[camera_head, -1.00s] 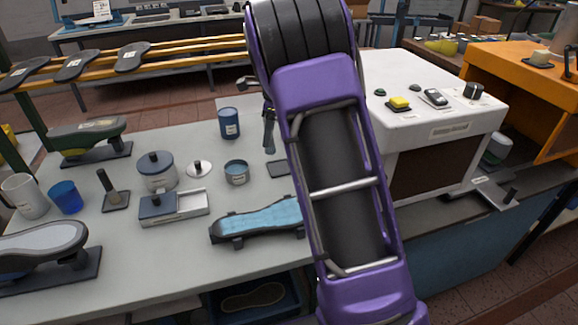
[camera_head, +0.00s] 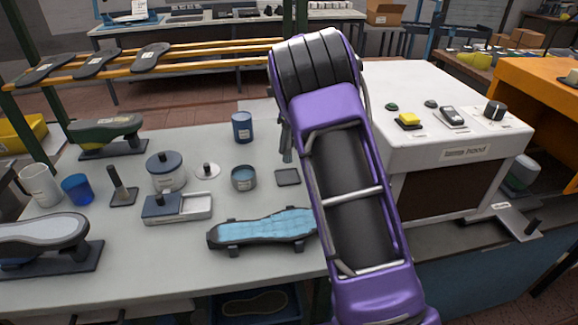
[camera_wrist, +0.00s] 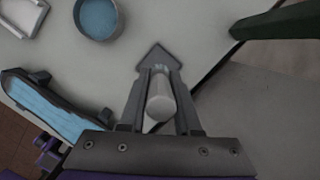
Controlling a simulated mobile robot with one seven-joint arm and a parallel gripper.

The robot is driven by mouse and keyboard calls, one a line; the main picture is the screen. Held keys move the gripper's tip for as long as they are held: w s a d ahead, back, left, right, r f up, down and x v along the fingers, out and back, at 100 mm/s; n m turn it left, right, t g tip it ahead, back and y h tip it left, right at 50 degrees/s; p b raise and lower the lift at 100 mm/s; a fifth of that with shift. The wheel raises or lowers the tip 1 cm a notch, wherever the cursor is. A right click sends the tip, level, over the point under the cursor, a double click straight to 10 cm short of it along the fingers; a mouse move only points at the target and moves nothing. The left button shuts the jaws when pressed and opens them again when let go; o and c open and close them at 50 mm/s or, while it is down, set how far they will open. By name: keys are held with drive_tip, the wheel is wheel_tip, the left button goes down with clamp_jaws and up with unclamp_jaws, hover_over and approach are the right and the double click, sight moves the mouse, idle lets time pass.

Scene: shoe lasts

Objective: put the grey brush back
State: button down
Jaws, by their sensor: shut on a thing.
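My gripper (camera_wrist: 162,92) is shut on the grey brush (camera_wrist: 160,97), whose pale round handle shows between the two fingers in the wrist view. The brush's far end is mostly hidden by the handle. A flat dark grey pad (camera_wrist: 153,57) lies on the bench beyond the fingertips; I cannot tell whether the brush touches it. In the head view the pad (camera_head: 287,177) lies just left of my arm. My gripper's fingers (camera_head: 287,145) show there partly, beside the arm and just above the pad in the picture. The brush cannot be made out in that view.
A shoe sole with a blue face (camera_head: 262,229) lies in front of the pad. An open tin with blue contents (camera_head: 243,178) and a blue can (camera_head: 242,127) stand nearby. A white machine (camera_head: 440,120) stands at the right.

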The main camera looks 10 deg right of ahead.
sight(288, 161)
drive_tip(key=shift+s+d+x, duration=0.15)
drive_tip(key=shift+x, duration=0.85)
drive_tip(key=shift+s+d+x, duration=0.15)
drive_tip(key=shift+s+x, duration=0.05)
drive_tip(key=shift+x, duration=0.8)
drive_tip(key=shift+s+d+x, duration=0.1)
drive_tip(key=shift+s+x, duration=0.05)
drive_tip(key=shift+x, duration=0.85)
drive_tip(key=shift+f, duration=0.3)
drive_tip(key=c, duration=0.6)
unclamp_jaws()
drive_tip(key=v, duration=1.2)
drive_tip(key=shift+s+r, duration=0.1)
